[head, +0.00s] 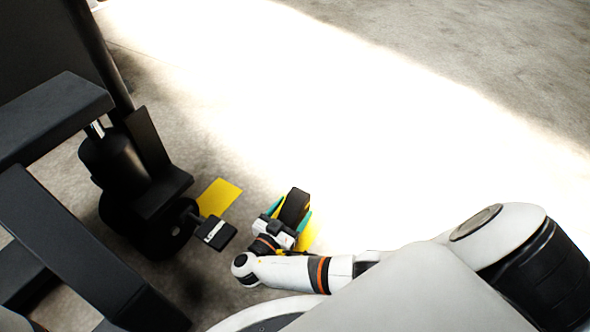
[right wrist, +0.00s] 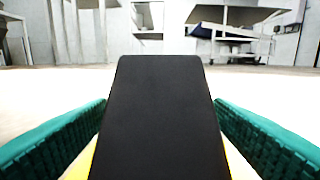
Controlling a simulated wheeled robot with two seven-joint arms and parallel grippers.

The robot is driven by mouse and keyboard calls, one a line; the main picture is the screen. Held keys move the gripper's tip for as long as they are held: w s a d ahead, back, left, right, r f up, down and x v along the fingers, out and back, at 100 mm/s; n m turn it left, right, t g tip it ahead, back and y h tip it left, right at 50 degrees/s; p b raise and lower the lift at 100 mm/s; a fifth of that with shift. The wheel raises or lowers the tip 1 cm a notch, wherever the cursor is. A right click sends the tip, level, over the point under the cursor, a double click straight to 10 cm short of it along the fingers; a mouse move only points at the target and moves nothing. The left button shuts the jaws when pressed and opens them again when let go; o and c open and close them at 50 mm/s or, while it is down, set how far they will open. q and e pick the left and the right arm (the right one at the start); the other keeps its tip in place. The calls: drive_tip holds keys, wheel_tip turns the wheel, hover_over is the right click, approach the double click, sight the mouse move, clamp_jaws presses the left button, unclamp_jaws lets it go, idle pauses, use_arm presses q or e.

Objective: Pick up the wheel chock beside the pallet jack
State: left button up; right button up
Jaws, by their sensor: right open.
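The black wheel chock (head: 295,204) stands on the floor to the right of the pallet jack (head: 125,165). In the right wrist view the chock (right wrist: 160,120) fills the middle as a dark block between the two teal fingers. My right gripper (head: 290,214) is open, with one finger on each side of the chock. Narrow gaps seem to show near the fingertips; contact lower down cannot be told. The gripper hides the near end of the chock. My left gripper is not in view.
The jack's black pedal (head: 214,232) sticks out close to my right gripper's left side. The bright floor beyond is clear.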

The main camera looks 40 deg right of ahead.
drive_tip(key=c, duration=1.4)
